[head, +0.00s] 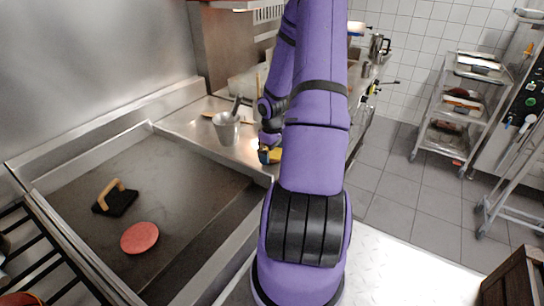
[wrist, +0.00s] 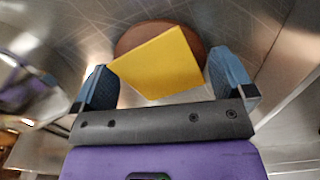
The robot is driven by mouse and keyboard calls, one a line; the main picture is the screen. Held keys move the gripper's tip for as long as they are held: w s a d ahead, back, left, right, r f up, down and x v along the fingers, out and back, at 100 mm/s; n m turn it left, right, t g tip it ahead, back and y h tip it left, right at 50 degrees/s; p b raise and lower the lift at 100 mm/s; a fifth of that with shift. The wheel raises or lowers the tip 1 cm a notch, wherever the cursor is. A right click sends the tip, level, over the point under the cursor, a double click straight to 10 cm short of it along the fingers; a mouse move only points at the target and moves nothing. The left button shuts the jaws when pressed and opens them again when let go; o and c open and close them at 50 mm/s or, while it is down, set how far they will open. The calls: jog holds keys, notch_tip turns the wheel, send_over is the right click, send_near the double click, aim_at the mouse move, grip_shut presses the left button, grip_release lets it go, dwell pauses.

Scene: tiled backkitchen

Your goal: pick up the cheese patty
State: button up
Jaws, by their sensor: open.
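The cheese patty (wrist: 160,62) shows in the wrist view as a yellow square slice lying on a round brown patty (wrist: 132,38). It lies between and just beyond the two blue fingertips of my gripper (wrist: 160,85). The gripper is open, with one finger on each side of the slice. I cannot tell whether either finger touches it. In the head view my gripper (head: 269,153) is low over the steel counter right of the metal cup, and a bit of yellow cheese (head: 275,155) shows beside it. My purple arm hides most of that spot.
A metal cup with utensils (head: 227,127) stands on the counter (head: 185,122) left of my gripper. A flat griddle (head: 190,190) holds a raw pink patty (head: 139,237) and a black press with a wooden handle (head: 115,199). A wheeled rack (head: 462,105) stands at right on open tiled floor.

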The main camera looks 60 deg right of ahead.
jog(key=shift+f, duration=0.35)
jog(key=shift+c, duration=0.5)
jog(key=c, duration=0.6)
jog(key=shift+r, duration=0.1)
